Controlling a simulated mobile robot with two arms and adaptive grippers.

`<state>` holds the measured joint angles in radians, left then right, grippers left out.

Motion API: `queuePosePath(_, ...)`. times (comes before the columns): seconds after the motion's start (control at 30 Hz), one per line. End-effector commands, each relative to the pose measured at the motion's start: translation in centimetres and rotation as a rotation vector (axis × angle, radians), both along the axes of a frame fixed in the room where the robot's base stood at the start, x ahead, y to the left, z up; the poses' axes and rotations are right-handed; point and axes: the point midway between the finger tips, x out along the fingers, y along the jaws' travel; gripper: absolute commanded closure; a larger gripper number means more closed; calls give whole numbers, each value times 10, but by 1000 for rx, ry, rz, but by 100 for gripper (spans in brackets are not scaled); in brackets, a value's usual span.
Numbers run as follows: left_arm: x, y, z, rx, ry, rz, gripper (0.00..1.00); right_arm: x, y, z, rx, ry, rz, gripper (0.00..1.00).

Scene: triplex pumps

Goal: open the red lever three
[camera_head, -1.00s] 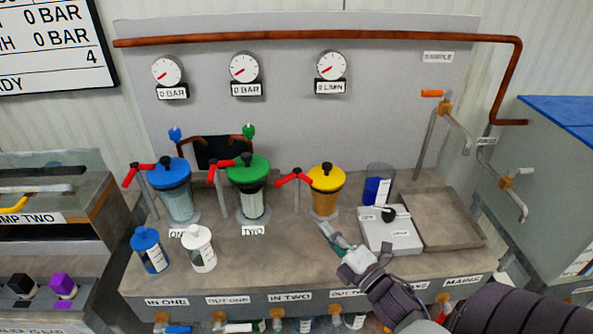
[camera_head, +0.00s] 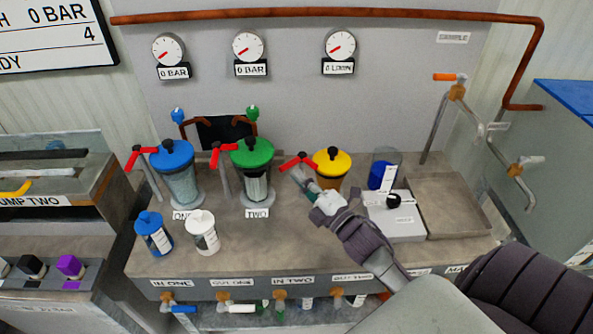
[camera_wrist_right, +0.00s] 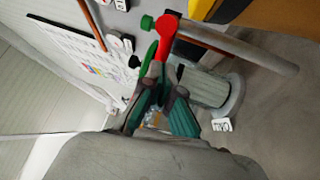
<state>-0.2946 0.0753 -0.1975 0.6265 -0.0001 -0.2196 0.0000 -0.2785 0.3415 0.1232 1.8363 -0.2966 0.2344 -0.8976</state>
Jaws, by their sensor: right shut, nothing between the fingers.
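The red lever (camera_head: 298,161) sits on a thin grey post just left of the canister with the yellow lid (camera_head: 331,163). In the wrist view the red lever (camera_wrist_right: 166,38) shows at top centre, its round hub up and its arm pointing down towards my fingers. My right gripper (camera_head: 302,180) is shut and empty, close below the lever in the head view. In the wrist view its teal fingers (camera_wrist_right: 160,90) overlap the lower end of the lever arm; I cannot tell whether they touch it. The gripper hides the post's lower part. My left gripper is not in view.
The green-lidded canister (camera_head: 252,160) and blue-lidded canister (camera_head: 175,160) stand to the left with their own red levers. A white box with a black knob (camera_head: 400,222) and a grey tray (camera_head: 447,188) lie to the right. The front counter is clear between the white jar (camera_head: 203,232) and my arm.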

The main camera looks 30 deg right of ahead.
Motion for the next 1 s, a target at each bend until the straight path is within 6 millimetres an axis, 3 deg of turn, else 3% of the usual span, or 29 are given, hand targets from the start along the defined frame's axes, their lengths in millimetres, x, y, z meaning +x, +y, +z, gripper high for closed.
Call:
queuePosePath(0.17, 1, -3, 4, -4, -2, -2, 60, 14, 2, 3, 0, 1, 0, 100)
queuePosePath(0.53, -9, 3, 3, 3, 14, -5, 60, 16, 2, 2, 0, 1, -1, 100)
queuePosePath(0.73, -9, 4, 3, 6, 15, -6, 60, 32, 7, 5, 1, -2, -2, 100)
queuePosePath(1.0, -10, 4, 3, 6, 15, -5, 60, 33, 8, 5, 0, -1, 0, 100)
